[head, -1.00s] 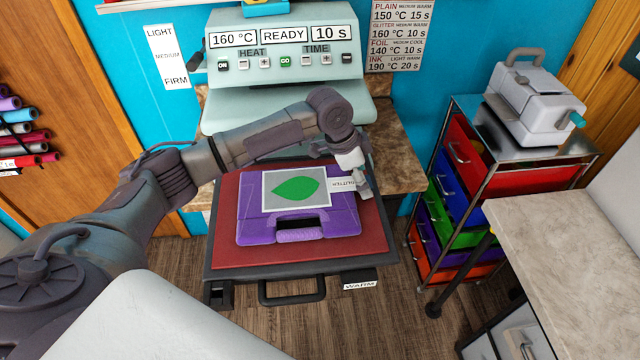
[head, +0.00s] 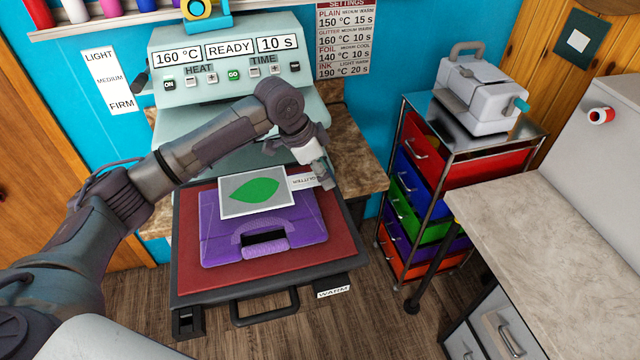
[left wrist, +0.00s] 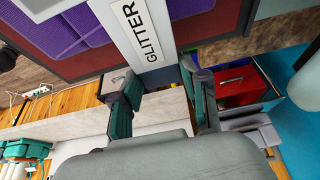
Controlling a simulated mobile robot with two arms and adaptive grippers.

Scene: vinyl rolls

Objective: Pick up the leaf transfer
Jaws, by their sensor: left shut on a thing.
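The leaf transfer (head: 240,210) is a grey square sheet with a green leaf on it. Its white tab, marked GLITTER, shows at its right side and in the left wrist view (left wrist: 143,30). My left gripper (head: 322,180) is shut on this tab, with one finger on each side in the left wrist view (left wrist: 160,88). The sheet appears raised just above a purple case-shaped item (head: 220,238) with a handle, overlapping its far edge. My right gripper is not in view.
The purple item lies on the red pad (head: 190,270) of the heat press's pulled-out lower plate. The press (head: 225,60) reads 160 °C, READY, 10 s. A drawer cart (head: 470,150) with a grey machine (head: 480,95) stands right of it, and a stone-topped counter (head: 550,210) is at the right.

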